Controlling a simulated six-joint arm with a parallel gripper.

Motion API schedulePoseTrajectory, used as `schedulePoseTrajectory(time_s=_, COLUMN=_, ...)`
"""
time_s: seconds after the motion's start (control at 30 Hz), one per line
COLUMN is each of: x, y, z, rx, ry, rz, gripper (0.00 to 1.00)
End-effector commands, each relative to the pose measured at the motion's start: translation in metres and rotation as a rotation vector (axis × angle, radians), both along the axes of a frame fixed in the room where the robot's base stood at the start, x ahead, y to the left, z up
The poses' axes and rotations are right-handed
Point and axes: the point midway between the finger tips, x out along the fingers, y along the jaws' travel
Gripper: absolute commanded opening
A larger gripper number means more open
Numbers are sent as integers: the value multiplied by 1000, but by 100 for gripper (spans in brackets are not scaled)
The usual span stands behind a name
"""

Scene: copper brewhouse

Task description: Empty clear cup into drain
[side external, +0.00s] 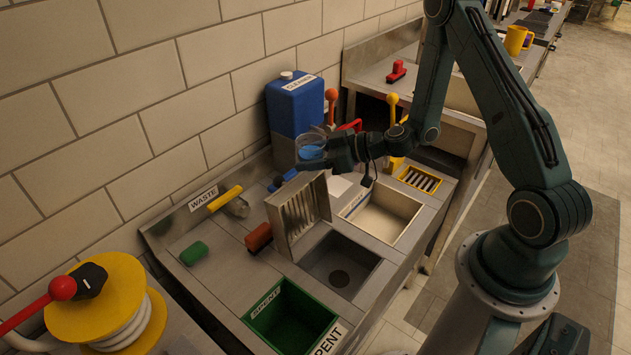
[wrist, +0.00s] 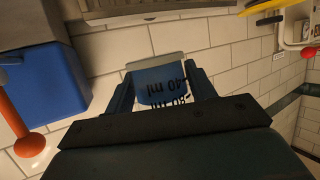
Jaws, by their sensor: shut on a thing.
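The clear cup (side external: 312,147) holds blue liquid and is gripped above the counter, left of my wrist in the side view. In the wrist view the cup (wrist: 158,84) shows "40 ml" markings and sits between both fingers. My gripper (side external: 322,153) is shut on it. A slatted metal grate (side external: 298,208) stands tilted up at the basin's back edge, between the cup and the drain.
A blue cleaner container (side external: 295,105) stands close behind the cup. A green spent bin (side external: 290,318) is left of the drain, and a pale basin (side external: 382,213) is right. A red-brown brush (side external: 259,238), green sponge (side external: 194,253) and yellow-handled tool (side external: 226,198) lie on the counter.

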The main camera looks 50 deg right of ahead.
Motion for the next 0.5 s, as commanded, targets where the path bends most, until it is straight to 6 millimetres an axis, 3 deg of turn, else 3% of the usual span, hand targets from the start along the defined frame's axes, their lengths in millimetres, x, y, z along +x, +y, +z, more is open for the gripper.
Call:
schedulePoseTrajectory(time_s=0.2, x=-12, y=28, z=11, rx=1, ry=5, rz=27, gripper=29)
schedulePoseTrajectory(time_s=0.5, x=-25, y=34, z=-8, rx=4, ry=10, rz=62, gripper=29)
